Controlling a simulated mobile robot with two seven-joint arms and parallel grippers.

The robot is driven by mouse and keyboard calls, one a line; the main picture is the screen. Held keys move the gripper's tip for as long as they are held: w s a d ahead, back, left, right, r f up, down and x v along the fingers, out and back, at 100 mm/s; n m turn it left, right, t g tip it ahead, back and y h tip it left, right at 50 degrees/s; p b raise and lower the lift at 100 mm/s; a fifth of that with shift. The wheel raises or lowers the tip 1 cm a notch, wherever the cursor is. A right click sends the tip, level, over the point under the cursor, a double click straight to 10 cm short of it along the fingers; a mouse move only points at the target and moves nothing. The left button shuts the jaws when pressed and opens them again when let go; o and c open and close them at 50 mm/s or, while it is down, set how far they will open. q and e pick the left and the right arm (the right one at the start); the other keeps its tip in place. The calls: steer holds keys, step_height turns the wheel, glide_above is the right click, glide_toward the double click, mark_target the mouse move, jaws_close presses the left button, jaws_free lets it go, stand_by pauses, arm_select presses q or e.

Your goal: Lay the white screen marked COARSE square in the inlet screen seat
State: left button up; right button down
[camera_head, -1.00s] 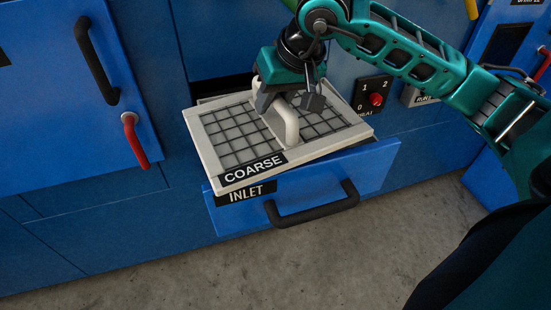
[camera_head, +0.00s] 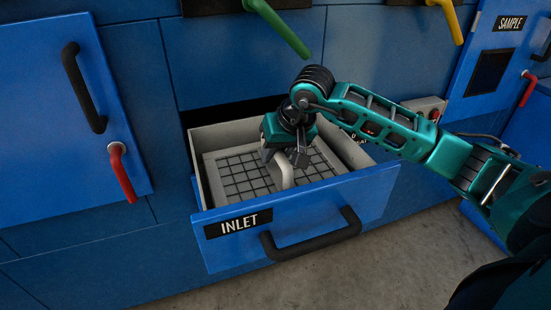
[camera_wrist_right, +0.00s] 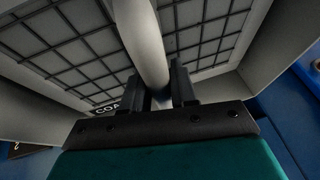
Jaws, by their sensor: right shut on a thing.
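The white screen (camera_head: 239,179) with a dark grid lies inside the open drawer marked INLET (camera_head: 300,215), low between its walls. It looks roughly in line with the drawer walls. Its front edge and label are hidden behind the drawer front in the head view; part of the COARSE label (camera_wrist_right: 105,108) shows in the right wrist view. My right gripper (camera_head: 284,160) is shut on the screen's white handle (camera_head: 286,174), and its fingers (camera_wrist_right: 160,90) flank the handle in the wrist view. Whether the screen rests on the seat cannot be told. My left gripper is not in view.
The drawer has a black handle (camera_head: 312,236) at its front. A blue door with a black handle (camera_head: 84,87) and a red lever (camera_head: 121,172) stands at left. A green lever (camera_head: 278,28) and a yellow lever (camera_head: 446,20) hang above. The floor in front is clear.

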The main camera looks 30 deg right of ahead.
steer(key=shift+f, duration=0.6)
steer(key=shift+f+b, duration=0.45)
steer(key=shift+b, duration=0.05)
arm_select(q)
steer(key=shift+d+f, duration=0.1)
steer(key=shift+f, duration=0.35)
arm_select(e)
steer(key=shift+f, duration=0.1)
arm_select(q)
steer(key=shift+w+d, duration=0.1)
arm_select(e)
steer(key=shift+f, duration=0.1)
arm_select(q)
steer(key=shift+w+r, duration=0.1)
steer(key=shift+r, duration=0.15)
arm_select(e)
steer(key=c, duration=0.9)
jaws_free()
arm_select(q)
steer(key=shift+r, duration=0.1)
